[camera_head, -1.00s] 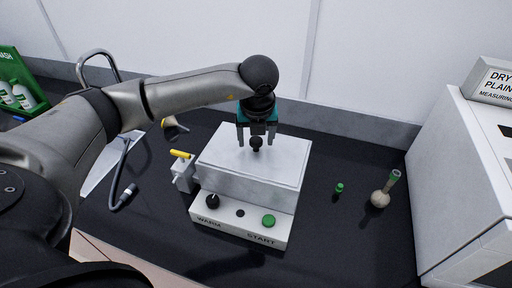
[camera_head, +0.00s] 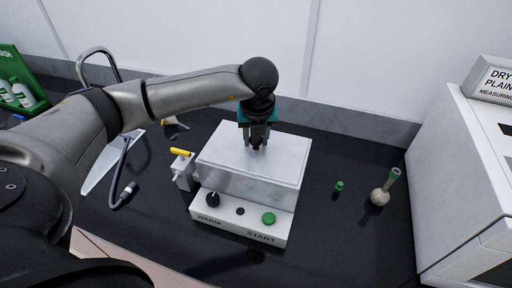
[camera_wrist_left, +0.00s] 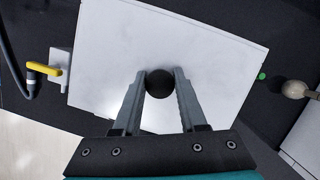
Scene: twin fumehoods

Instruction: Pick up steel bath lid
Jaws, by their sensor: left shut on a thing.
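The steel bath lid (camera_head: 283,157) is a pale flat rectangular plate lying on top of the bath (camera_head: 240,218), whose front carries a black knob, a green button and the words WARM and START. The lid also fills the middle of the left wrist view (camera_wrist_left: 215,65). A round black knob (camera_wrist_left: 159,83) stands up from the middle of the lid. My left gripper (camera_head: 257,144) points down over the lid and is shut on the knob, with one finger on each side. In the head view the fingers mostly hide the knob. My right gripper is not in view.
A yellow-handled valve (camera_head: 182,153) is beside the bath on the left. A white machine (camera_head: 465,185) bounds the right side.

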